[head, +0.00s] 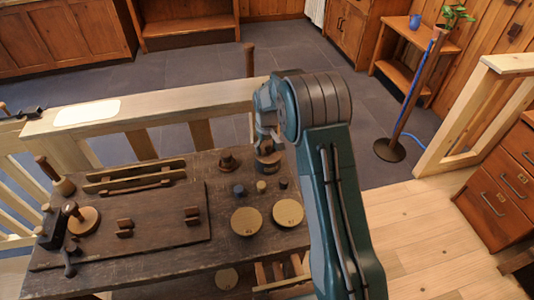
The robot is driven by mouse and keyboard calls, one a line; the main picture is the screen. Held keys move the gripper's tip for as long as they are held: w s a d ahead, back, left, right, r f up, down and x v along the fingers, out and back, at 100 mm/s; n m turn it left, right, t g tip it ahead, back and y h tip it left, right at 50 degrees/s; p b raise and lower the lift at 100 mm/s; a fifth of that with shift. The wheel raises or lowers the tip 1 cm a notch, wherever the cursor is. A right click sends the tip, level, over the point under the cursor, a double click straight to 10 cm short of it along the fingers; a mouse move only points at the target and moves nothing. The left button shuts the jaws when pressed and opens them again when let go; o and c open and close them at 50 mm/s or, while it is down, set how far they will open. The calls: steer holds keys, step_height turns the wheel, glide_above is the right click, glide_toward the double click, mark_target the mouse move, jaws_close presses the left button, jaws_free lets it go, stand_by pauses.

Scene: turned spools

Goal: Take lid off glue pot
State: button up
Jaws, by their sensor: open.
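My gripper (266,132) points down over the back right of the dark workbench (160,258), and my own arm covers part of it. It is open. Right below it stands a small round brown pot (268,164), the likely glue pot, with a lid-like top (266,149) close under the fingers. I cannot tell whether the fingers touch it. To its left stands a low, dark round piece with a knob (228,160).
Two pale round discs (247,221) and several small cylinders (261,187) lie in front of the pot. A board (150,225) with wooden blocks fills the left. A pale wooden rail (170,113) runs along the bench's back. A post (249,60) rises behind.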

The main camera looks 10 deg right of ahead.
steer(key=shift+d, duration=0.2)
steer(key=c, duration=1)
steer(key=shift+d, duration=0.15)
jaws_close()
